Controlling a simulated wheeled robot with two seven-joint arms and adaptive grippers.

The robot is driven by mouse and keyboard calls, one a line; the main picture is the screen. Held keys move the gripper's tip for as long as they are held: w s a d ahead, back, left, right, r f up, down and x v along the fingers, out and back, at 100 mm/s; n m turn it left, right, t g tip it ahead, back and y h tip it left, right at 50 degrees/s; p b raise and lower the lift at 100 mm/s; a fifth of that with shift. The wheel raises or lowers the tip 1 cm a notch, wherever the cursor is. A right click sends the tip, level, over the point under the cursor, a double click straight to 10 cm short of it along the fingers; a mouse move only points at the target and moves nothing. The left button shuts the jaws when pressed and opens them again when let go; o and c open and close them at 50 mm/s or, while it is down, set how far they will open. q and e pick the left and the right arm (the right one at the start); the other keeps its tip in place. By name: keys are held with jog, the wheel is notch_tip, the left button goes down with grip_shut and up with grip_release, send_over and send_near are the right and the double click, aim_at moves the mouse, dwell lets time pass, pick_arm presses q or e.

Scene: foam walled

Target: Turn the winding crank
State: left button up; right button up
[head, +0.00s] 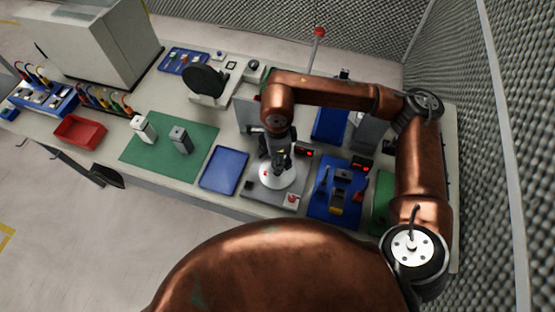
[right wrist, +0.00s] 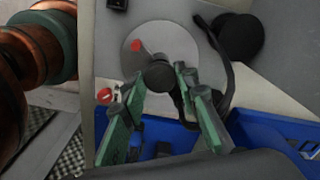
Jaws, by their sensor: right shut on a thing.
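The winding crank shows in the head view as a pale disc (head: 272,179) on a grey base (head: 256,197) near the table's front edge. In the right wrist view the disc (right wrist: 185,45) is grey, with a red mark on its face and a dark round knob (right wrist: 160,76). My right gripper (head: 280,158) comes down over the disc and hides part of it. In the right wrist view its green fingers (right wrist: 161,82) are on either side of the knob, shut on it. My left gripper is not in view.
A blue tray (head: 223,170) lies left of the base, and a blue fixture (head: 335,190) stands close on its right. A green mat (head: 160,165) holds two small blocks. A red-tipped pole (head: 317,45) rises behind my right arm. A padded wall (head: 505,110) stands right.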

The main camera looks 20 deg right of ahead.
jog(key=shift+m, duration=6.4)
jog(key=shift+m+p, duration=0.45)
jog(key=shift+m, duration=1.75)
jog(key=shift+m+p, duration=0.6)
jog(key=shift+m, duration=1.5)
jog(key=shift+r+m+p, duration=0.1)
jog(key=shift+m+p, duration=0.65)
jog(key=shift+m, duration=1.45)
jog(key=shift+m+p, duration=0.9)
jog(key=shift+m, duration=1.2)
jog(key=shift+m+p, duration=0.6)
jog(key=shift+m, duration=0.8)
jog(key=shift+m, duration=0.6)
